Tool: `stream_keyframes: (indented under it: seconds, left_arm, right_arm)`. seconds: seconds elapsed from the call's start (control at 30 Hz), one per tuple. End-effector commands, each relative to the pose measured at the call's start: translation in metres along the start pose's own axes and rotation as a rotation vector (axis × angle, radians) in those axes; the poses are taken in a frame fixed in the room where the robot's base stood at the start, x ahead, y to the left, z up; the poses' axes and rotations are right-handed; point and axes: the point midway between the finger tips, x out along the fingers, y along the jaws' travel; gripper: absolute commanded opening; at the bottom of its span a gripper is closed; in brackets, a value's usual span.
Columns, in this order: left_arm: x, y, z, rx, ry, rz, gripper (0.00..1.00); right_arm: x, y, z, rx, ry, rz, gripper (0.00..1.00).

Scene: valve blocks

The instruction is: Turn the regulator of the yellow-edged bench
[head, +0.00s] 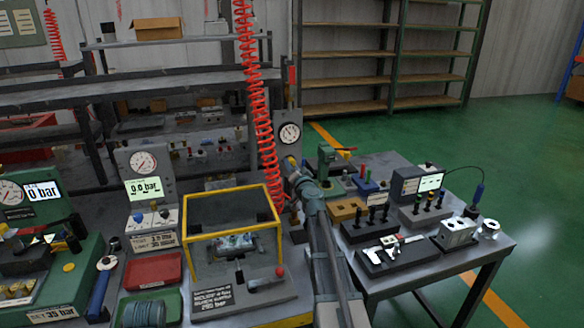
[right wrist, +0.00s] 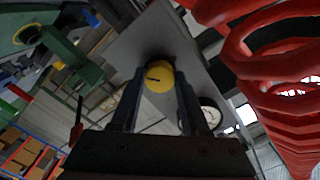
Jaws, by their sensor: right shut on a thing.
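The regulator is a round yellow knob (right wrist: 159,76) with a dark mark on its face, on a grey panel (right wrist: 205,65). In the head view a little of the yellow knob (head: 291,160) shows below a round gauge (head: 290,133). My right gripper (head: 294,170) reaches it from the front, and its two fingers (right wrist: 160,88) are shut on the knob from both sides. The yellow-edged bench (head: 290,322) is at the front centre, partly hidden by my right arm. My left gripper is not in view.
A red coiled hose (head: 252,90) hangs close to my right gripper and fills the upper right of the wrist view (right wrist: 280,100). A yellow-framed box (head: 232,232) stands left of my right arm. A side table (head: 440,270) with several fittings stands to the right.

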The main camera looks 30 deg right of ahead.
Motion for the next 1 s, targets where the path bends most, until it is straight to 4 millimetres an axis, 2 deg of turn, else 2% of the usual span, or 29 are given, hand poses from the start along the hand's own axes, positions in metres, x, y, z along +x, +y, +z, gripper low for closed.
stream_keyframes:
  seconds: [1.0]
  left_arm:
    - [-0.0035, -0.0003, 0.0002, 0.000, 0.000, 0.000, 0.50]
  right_arm:
    - [-0.0004, -0.0007, -0.0015, 0.964, -0.016, 0.004, 0.00]
